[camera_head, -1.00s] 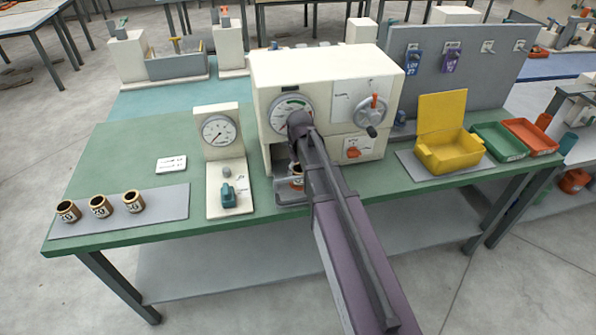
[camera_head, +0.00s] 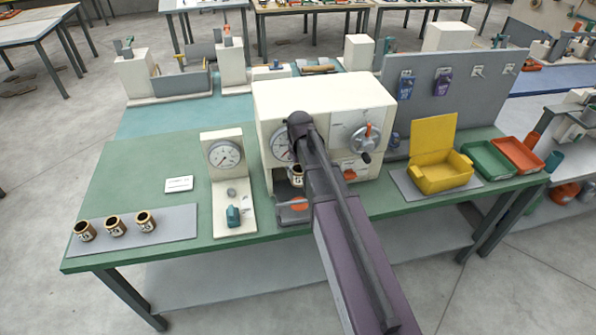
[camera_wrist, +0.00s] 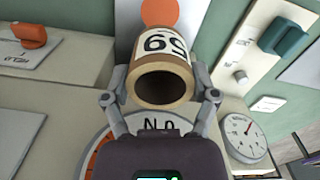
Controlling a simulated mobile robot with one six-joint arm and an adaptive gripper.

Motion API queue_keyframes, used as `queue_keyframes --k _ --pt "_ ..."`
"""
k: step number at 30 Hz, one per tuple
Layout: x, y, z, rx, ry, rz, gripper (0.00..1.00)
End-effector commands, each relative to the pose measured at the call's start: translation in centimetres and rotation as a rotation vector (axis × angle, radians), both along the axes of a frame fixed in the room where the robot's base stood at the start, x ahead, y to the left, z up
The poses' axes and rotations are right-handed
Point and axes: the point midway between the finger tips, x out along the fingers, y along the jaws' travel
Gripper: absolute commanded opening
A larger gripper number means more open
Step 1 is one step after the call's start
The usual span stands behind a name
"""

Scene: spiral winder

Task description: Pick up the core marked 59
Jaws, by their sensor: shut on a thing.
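The core marked 59 (camera_wrist: 162,80) is a tan ring with a dark hollow and a white label, its number upside down in the wrist view. My gripper (camera_wrist: 160,98) is shut on it, one finger on each side. In the head view the core (camera_head: 297,173) hangs in front of the cream winder (camera_head: 318,100), apart from and above the grey tray with an orange disc (camera_head: 299,204). My arm hides part of the winder's front. Several other cores, such as this one (camera_head: 116,226), stand on the grey mat (camera_head: 180,226) at left.
A dial gauge stand (camera_head: 225,170) stands left of the winder. At right are an open yellow box (camera_head: 440,174), a green tray (camera_head: 486,160) and an orange tray (camera_head: 520,155). A white card (camera_head: 179,184) lies at left. Green tabletop between the mat and gauge is clear.

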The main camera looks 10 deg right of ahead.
Motion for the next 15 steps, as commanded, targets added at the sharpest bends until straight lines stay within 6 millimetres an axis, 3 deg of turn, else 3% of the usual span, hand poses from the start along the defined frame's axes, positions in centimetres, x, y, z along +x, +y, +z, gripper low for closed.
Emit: queue_keyframes --k 1,15 --pt "0.0 0.0 1.3 0.0 0.0 0.0 0.31" --pt "0.0 0.0 6.9 0.0 0.0 0.001 0.31"
